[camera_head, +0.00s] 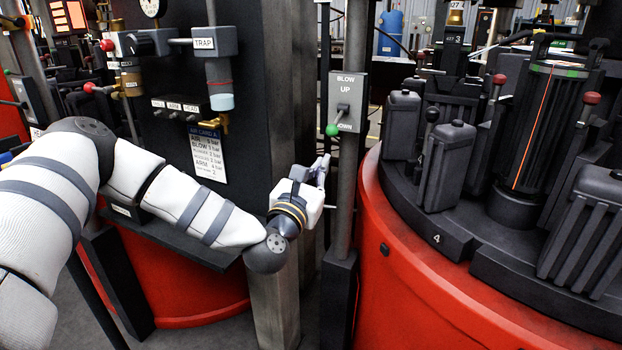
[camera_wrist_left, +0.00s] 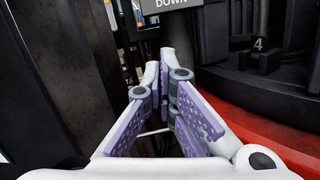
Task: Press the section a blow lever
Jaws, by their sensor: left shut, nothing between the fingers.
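The blow lever has a green knob (camera_head: 332,130) and sits on a grey plate (camera_head: 347,88) marked BLOW, UP and DOWN, fixed to an upright post. The lever points down and toward the left. My left gripper (camera_head: 322,168) is just below and left of the knob, apart from it, with its fingers pointing up. In the left wrist view the purple-padded fingers (camera_wrist_left: 167,72) come together at the tips with nothing between them. The lower edge of the plate (camera_wrist_left: 172,4), with DOWN on it, shows at the top of that view; the knob is not clear there. My right gripper is out of view.
A red round machine (camera_head: 415,290) with dark moulds and a number 4 stands close on the right. A dark column with a card (camera_head: 207,153) and a TRAP unit (camera_head: 210,42) stands on the left. Red-knobbed levers (camera_head: 108,45) are at upper left.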

